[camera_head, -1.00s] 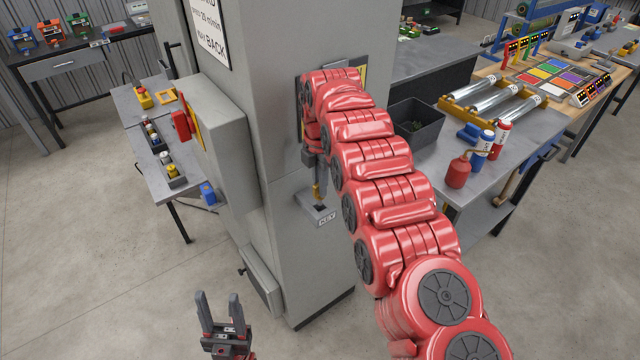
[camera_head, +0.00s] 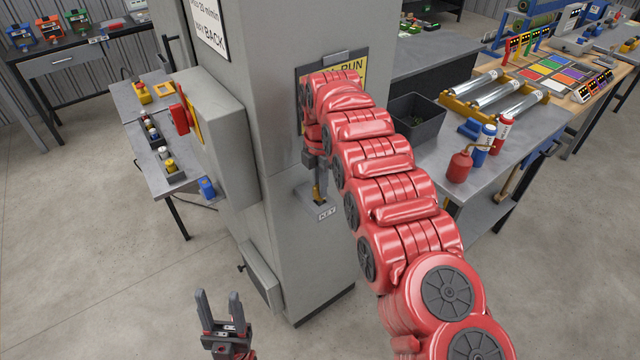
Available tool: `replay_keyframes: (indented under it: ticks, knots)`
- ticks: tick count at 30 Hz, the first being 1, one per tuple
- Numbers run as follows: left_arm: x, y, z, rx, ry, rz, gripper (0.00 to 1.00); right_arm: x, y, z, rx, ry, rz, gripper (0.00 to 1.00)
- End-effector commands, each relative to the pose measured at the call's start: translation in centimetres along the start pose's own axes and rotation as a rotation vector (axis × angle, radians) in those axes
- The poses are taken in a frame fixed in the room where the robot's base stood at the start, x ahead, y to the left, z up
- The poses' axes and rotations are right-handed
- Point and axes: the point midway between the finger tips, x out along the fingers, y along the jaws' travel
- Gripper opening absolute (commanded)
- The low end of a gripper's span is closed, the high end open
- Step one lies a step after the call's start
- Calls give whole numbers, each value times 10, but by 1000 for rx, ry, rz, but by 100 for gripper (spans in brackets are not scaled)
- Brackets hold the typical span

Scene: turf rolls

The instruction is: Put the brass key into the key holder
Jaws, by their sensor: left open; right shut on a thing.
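The key holder (camera_head: 326,213) is a small grey bracket with a KEY label on the front of the grey machine cabinet (camera_head: 300,250). The brass key (camera_head: 317,194) shows as a small yellow-brown piece right at the holder, below my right gripper. My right gripper (camera_head: 319,182) points down over the holder and is shut on the key; my red arm partly hides it. I cannot tell how deep the key sits in the holder. My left gripper (camera_head: 218,312) is open and empty at the bottom, pointing up, apart from the cabinet.
A yellow RUN panel (camera_head: 352,70) is on the cabinet behind my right arm. A grey box with a red switch (camera_head: 180,118) juts out at the left. A bench with a dark bin (camera_head: 418,120), metal rollers (camera_head: 500,92) and bottles (camera_head: 480,148) stands at the right. The floor at left is clear.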

Motion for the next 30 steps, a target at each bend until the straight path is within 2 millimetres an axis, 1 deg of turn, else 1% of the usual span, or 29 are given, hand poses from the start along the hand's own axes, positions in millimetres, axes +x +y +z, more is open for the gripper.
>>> replay_keyframes:
  ticks: [20, 21, 26, 27, 30]
  knots:
    - [-10, 0, 2, 0, 0, 0, 50, 17, 0, 0, -1, -1, 1, 0]
    - [-9, 0, 2, 0, 0, 0, 50, 17, 0, 0, -1, -1, 1, 19]
    - [-9, 0, 2, 0, 0, 0, 50, 17, 0, 0, -1, -1, 1, 48]
    - [-9, 0, 2, 0, 0, 0, 50, 17, 0, 0, -1, -1, 1, 52]
    - [-9, 0, 2, 0, 0, 0, 50, 17, 0, 0, -1, -1, 1, 52]
